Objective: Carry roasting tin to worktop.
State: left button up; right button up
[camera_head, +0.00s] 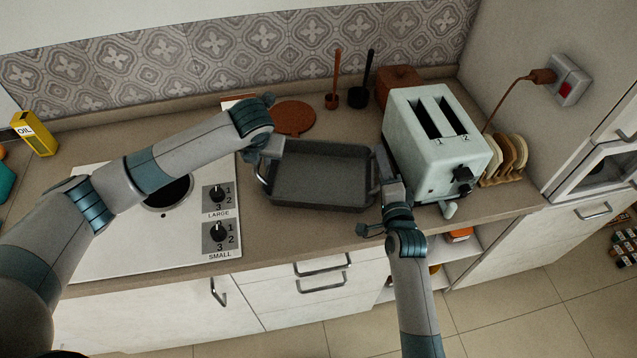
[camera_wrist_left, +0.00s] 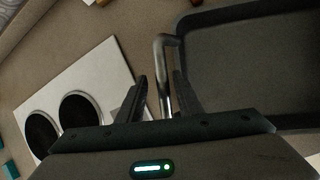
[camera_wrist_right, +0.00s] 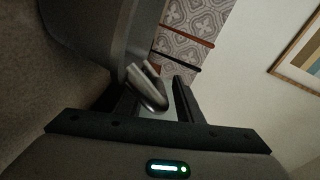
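The dark grey roasting tin (camera_head: 322,178) is level at the worktop (camera_head: 300,228), between hob and toaster; it appears to rest there. My left gripper (camera_head: 268,160) is at its left end. In the left wrist view the tin's metal handle (camera_wrist_left: 164,62) runs between the open fingers (camera_wrist_left: 160,98), with gaps beside it. My right gripper (camera_head: 385,178) is at the right end. In the right wrist view the other handle (camera_wrist_right: 146,88) lies between the parted fingers (camera_wrist_right: 157,102), nearer the left one. The tin's right handle is partly hidden by the gripper in the head view.
A pale toaster (camera_head: 430,140) stands close right of the tin and right gripper, with a toast rack (camera_head: 505,158) beyond. The hob (camera_head: 130,240) is left, under my left arm. A round terracotta mat (camera_head: 295,117) and two upright utensils (camera_head: 333,85) are behind. Worktop in front is clear.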

pick_arm(q)
jog(key=shift+s+r, duration=0.1)
jog(key=shift+r, duration=0.1)
jog(key=v, duration=1.1)
jog(key=shift+s+r, duration=0.15)
jog(key=shift+r, duration=0.15)
jog(key=shift+d, duration=0.1)
pick_arm(e)
jog(key=s, duration=0.4)
jog(key=s+d, duration=0.1)
jog(key=s, duration=0.7)
jog(key=shift+d+r, duration=0.3)
jog(key=shift+d, duration=0.1)
